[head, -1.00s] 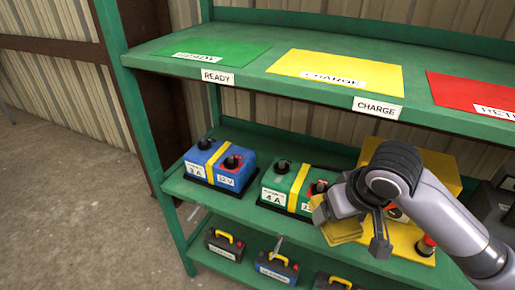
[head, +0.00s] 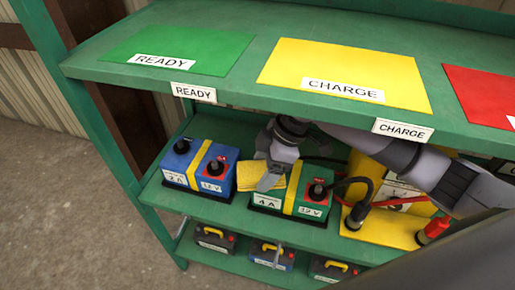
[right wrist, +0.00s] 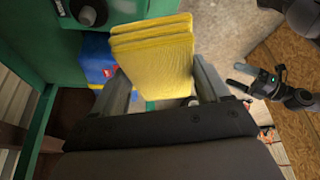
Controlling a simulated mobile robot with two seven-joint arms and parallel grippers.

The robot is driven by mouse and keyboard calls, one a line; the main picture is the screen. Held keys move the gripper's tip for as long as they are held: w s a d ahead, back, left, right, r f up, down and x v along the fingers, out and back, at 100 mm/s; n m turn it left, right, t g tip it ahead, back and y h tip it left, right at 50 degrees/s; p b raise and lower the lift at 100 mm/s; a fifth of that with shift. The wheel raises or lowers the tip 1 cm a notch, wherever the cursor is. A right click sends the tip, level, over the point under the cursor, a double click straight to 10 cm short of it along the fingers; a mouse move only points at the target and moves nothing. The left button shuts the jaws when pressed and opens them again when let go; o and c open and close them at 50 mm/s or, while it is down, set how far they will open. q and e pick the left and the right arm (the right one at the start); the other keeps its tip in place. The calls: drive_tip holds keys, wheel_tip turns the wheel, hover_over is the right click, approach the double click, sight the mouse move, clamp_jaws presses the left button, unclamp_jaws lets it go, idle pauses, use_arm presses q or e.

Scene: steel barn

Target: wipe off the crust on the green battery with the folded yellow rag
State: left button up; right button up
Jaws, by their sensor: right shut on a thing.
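The green battery (head: 290,204), labelled 4 A and 12 V with a yellow band, stands on the middle shelf. My right gripper (head: 268,181) is over its left end, shut on the folded yellow rag (head: 250,177). In the right wrist view the rag (right wrist: 153,55) is a layered pad between the fingers, beside the battery's green top (right wrist: 130,10) and a black terminal (right wrist: 88,15). Rag and gripper hide the left terminal in the head view; I cannot make out any crust. My left gripper (right wrist: 238,77) shows only in the right wrist view, open and empty.
A blue battery (head: 208,163) stands close on the left. A yellow charger (head: 385,228) with black cables and a red clamp (head: 433,230) stands on the right. The upper shelf (head: 250,95) with coloured mats overhangs my right arm. Dark batteries (head: 272,255) stand below.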

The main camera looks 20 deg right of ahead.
drive_tip(key=shift+w+r, duration=0.35)
drive_tip(key=shift+f, duration=0.5)
wheel_tip(320, 180, down, 4)
drive_tip(key=shift+f+b, duration=0.1)
drive_tip(key=shift+b, duration=1.1)
drive_tip(key=shift+c, duration=0.8)
drive_tip(key=shift+f+b, duration=0.5)
drive_tip(key=shift+b, duration=0.2)
drive_tip(key=shift+f, duration=0.8)
